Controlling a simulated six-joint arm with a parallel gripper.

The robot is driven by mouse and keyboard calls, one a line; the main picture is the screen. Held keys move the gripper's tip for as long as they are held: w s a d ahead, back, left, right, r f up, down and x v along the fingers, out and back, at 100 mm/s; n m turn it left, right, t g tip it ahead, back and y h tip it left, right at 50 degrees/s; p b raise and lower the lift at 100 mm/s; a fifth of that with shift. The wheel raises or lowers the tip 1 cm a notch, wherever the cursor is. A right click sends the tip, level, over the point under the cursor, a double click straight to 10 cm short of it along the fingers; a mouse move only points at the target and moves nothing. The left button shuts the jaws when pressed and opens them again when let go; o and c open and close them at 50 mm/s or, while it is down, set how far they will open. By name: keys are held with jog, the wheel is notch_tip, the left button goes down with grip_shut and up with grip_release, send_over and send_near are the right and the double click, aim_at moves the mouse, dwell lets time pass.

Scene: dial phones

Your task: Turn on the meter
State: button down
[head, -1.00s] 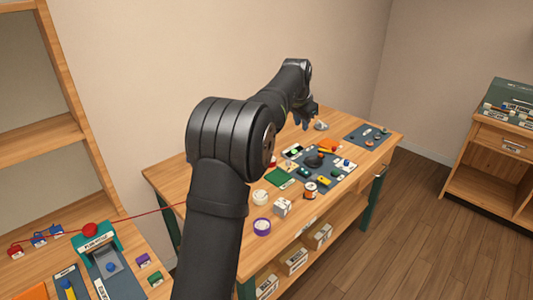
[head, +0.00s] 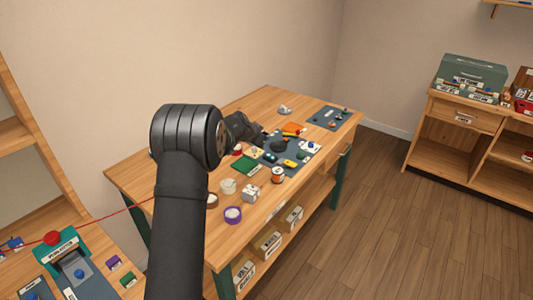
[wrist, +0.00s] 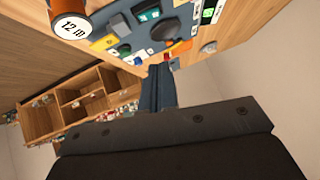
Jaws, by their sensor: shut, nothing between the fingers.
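I cannot surely tell which small thing is the meter. A dark blue-grey mat (head: 313,152) on the workbench holds several small items: a round black knob-like thing (head: 279,144), a yellow piece (head: 290,163) and green and blue pieces. In the wrist view the black round thing (wrist: 166,29) and the yellow piece (wrist: 104,43) appear at the top, beyond the fingers. My gripper (wrist: 160,72) is shut and empty, apart from these items. In the head view my arm end is near the mat's left side, its fingertips not clear.
A second mat (head: 327,117) lies at the far right. Shelves (head: 450,155) stand further right.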

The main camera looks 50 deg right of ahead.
jog(key=shift+d, duration=0.1)
send_over(270, 156)
jog(key=a, duration=0.2)
jog(key=f, duration=0.7)
jog(key=shift+s+d, duration=0.1)
jog(key=shift+s, duration=0.1)
jog(key=f, duration=0.2)
jog(key=shift+w+f, duration=0.25)
jog(key=shift+f, duration=0.1)
jog(key=shift+w+f, duration=0.15)
jog(key=shift+f, duration=0.4)
